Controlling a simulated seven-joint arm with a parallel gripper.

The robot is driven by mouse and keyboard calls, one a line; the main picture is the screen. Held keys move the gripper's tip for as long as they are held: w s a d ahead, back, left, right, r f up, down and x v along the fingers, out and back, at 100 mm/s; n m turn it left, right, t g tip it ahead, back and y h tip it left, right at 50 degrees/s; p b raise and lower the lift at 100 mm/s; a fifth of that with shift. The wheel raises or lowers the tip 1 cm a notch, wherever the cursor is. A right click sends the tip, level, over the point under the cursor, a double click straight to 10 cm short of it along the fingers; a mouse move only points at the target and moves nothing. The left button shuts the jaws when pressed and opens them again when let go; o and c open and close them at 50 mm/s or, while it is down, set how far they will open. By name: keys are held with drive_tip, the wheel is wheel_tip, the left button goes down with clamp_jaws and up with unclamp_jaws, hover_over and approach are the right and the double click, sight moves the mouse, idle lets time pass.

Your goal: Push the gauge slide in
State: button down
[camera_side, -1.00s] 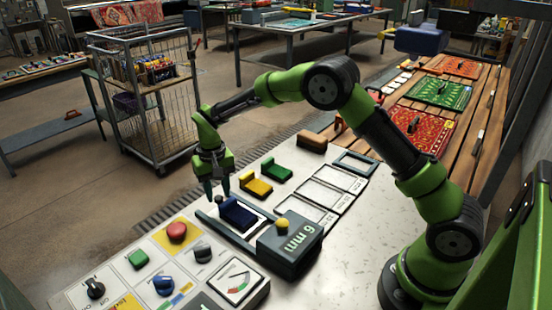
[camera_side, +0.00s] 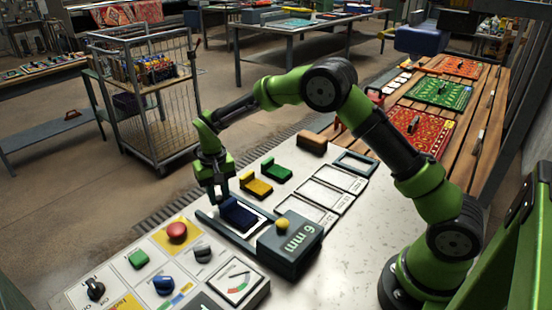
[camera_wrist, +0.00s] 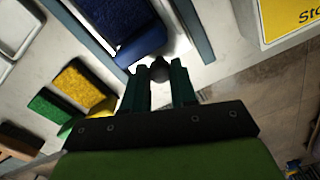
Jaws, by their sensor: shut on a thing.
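The gauge slide lies between two grey rails (camera_side: 213,222) and carries a dark blue pad block (camera_side: 238,213), which also shows at the top of the wrist view (camera_wrist: 120,25). The grey gauge housing (camera_side: 292,245), marked 6 mm with a yellow knob on top, stands at the rails' right end. A small dark round knob (camera_wrist: 160,70) is at the slide's outer end, beyond the blue block. My gripper (camera_side: 219,197) is down at that end, shut on the knob, with one finger on either side of it in the wrist view (camera_wrist: 160,82). The fingers hide the knob in the side view.
A control panel (camera_side: 135,275) with a red button and several knobs sits in front of the rails. Yellow (camera_side: 255,186) and green (camera_side: 277,171) pad blocks and a brown one (camera_side: 312,143) stand behind.

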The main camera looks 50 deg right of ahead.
sight(259, 218)
drive_tip(key=s, duration=1.4)
drive_tip(key=shift+s, duration=0.15)
drive_tip(key=c, duration=1.2)
unclamp_jaws()
drive_tip(key=shift+o, duration=0.2)
drive_tip(key=shift+r, duration=0.3)
wheel_tip(259, 218, up, 16)
drive_tip(key=shift+r, duration=0.15)
